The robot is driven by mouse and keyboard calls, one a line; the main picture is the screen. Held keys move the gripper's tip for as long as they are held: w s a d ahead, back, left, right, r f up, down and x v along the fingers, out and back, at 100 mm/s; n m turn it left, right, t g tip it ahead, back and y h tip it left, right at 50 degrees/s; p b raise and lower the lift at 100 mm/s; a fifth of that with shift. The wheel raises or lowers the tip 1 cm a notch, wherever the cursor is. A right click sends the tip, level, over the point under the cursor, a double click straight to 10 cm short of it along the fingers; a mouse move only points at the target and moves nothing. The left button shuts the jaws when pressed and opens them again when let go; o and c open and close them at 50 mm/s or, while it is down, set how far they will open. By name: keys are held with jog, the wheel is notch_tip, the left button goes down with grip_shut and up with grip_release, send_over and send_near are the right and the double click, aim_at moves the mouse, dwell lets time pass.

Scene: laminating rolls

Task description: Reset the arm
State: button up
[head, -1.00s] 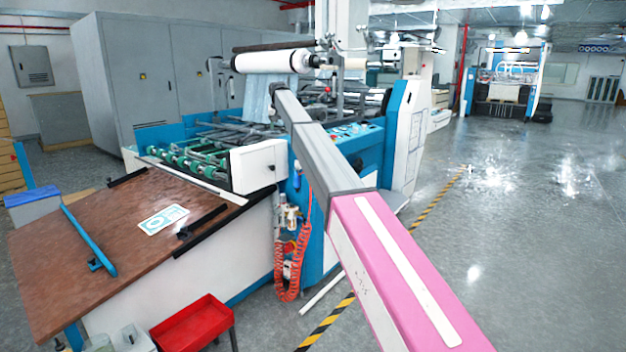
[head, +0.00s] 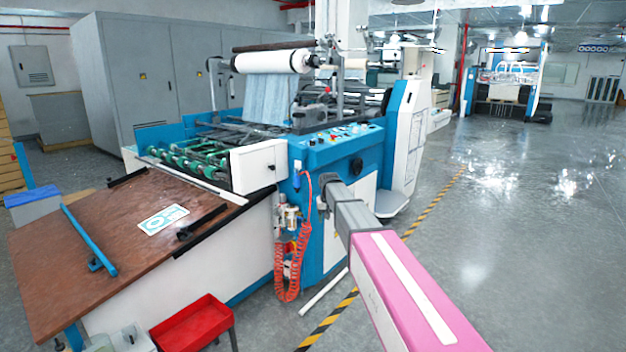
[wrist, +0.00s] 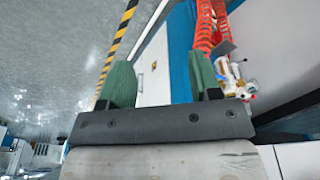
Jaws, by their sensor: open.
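My gripper (wrist: 162,80) shows in the wrist view as two green fingers standing wide apart on a dark grey bar. It is open, with nothing between the fingers. In the head view my pink and grey arm reaches in from the lower right, its far end in front of the blue side of the laminating machine (head: 330,150). The fingers cannot be made out there. Beyond the fingers the wrist view shows the machine's side panel, the floor and a red coiled hose (wrist: 206,28).
A brown table (head: 110,235) with a printed card (head: 164,219) stands at the left. A red tray (head: 192,322) is at the front. The coiled hose (head: 288,262) hangs near my arm's end. Open floor (head: 530,220) lies to the right, past a yellow-black stripe (head: 425,212).

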jog(key=s+d+f, duration=0.4)
jog(key=s, duration=0.8)
jog(key=s+d+f+g, duration=0.1)
jog(key=s+d+f, duration=0.3)
jog(key=s, duration=0.8)
jog(key=s+d+f+g, duration=0.1)
jog(key=s+d+f, duration=0.3)
jog(key=s, duration=0.8)
notch_tip(320, 180, down, 2)
jog(key=shift+d+f+m, duration=0.2)
jog(key=shift+d+m, duration=0.1)
jog(key=shift+m, duration=0.1)
